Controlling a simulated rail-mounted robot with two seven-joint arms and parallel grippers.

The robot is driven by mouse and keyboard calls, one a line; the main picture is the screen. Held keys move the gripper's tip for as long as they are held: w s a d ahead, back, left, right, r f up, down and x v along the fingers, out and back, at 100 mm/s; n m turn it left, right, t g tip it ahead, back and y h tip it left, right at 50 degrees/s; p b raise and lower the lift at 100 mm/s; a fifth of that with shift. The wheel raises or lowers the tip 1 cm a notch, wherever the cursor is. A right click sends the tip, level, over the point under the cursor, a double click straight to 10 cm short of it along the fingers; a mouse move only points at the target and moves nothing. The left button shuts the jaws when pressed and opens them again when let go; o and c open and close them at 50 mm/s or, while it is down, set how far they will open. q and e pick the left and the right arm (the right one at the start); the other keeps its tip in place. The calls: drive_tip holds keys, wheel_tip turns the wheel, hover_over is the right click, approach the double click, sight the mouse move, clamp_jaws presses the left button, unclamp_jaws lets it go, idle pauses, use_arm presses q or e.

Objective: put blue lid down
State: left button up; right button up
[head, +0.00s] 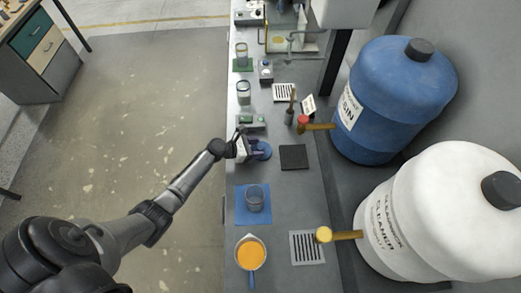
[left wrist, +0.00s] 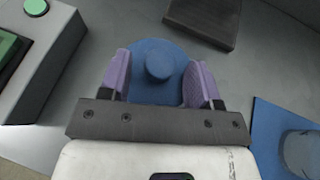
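The blue lid (head: 264,150) is a round disc with a raised centre knob. It appears to lie flat on the grey bench. It also shows in the left wrist view (left wrist: 160,85). My left gripper (head: 250,149) is over the lid's left side in the head view. In the left wrist view its two purple fingers (left wrist: 160,78) are spread apart, one on each side of the knob, with gaps to the knob. The fingers cover parts of the lid's edge. My right gripper is not in view.
A black square pad (head: 293,157) lies right of the lid. A grey box with green parts (head: 251,121) stands behind. A glass beaker (head: 256,198) on a blue mat (head: 242,216) and a pan of orange liquid (head: 250,254) are in front. Large blue (head: 385,105) and white drums (head: 440,220) stand right.

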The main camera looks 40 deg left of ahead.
use_arm(q)
drive_tip(key=c, duration=0.9)
drive_tip(key=shift+r, duration=0.1)
drive_tip(key=shift+c, duration=0.2)
